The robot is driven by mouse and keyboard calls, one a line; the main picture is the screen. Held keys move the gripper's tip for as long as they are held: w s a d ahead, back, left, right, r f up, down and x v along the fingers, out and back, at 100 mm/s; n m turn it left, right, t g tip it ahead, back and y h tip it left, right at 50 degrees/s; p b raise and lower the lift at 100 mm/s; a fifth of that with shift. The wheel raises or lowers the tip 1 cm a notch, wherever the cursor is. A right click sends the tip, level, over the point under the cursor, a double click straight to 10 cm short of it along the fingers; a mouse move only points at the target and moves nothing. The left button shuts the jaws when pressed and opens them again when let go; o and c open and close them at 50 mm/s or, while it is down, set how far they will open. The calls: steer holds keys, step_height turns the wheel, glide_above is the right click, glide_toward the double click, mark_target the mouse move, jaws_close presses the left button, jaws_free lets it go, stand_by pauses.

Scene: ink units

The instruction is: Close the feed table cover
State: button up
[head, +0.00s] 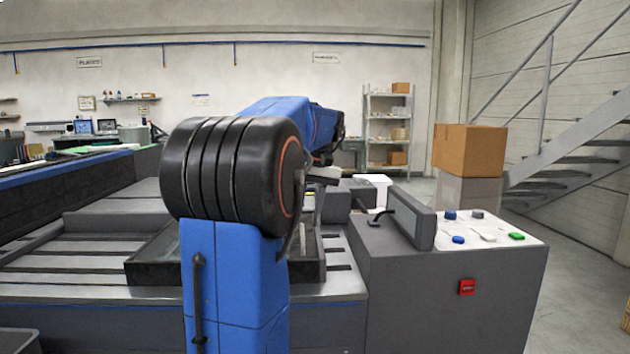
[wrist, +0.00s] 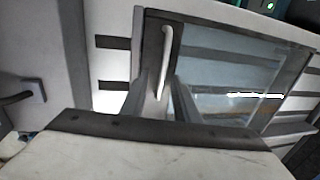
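In the wrist view the cover (wrist: 225,75) is a clear pane in a dark frame, with a pale bar handle (wrist: 166,45) along its left side. Slotted bed surface shows through the pane. My gripper (wrist: 157,98) is open, its two grey fingers apart on either side of the handle's lower end. I cannot tell whether they touch it. In the head view my blue arm blocks most of the cover and gripper. A dark low frame (head: 150,272) shows beside the arm on the feed table (head: 60,280); how far the cover is tilted cannot be told.
A grey console (head: 445,290) stands at the right, with a dark screen (head: 408,217), coloured buttons and a red switch (head: 467,287). A cardboard box (head: 470,150) is behind it. Stairs (head: 570,150) rise at the far right, with open floor before them.

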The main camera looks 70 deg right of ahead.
step_height(320, 180, up, 15)
steer(key=s+d, duration=0.1)
steer(key=s, duration=0.2)
steer(key=shift+w+d, duration=0.1)
stand_by(0.5)
steer(key=w+a+f+n+h, duration=0.15)
steer(key=w+a+f, duration=0.25)
steer(key=w+a, duration=0.5)
steer(key=w+a+f+n+y, duration=0.1)
steer(key=w+a+f+n, duration=0.2)
steer(key=w+a, duration=0.6)
steer(key=w+a+f+n+h, duration=0.1)
steer(key=w+a+f, duration=0.1)
steer(key=a+f, duration=0.35)
steer(key=w+a+f+n, duration=0.2)
steer(key=a+f, duration=0.1)
steer(key=a, duration=0.6)
steer(key=s+a+f+n+t, duration=0.1)
steer(key=s+a+f+n, duration=0.2)
steer(key=a+f, duration=0.6)
steer(key=s+a+f+n+t, duration=0.1)
steer(key=s+a+f+n, duration=0.2)
steer(key=a+f, duration=0.7)
steer(key=shift+s+a+t+y, duration=0.35)
steer(key=shift+s+a+t, duration=0.05)
steer(key=shift+s+a, duration=0.35)
steer(key=shift+f, duration=0.1)
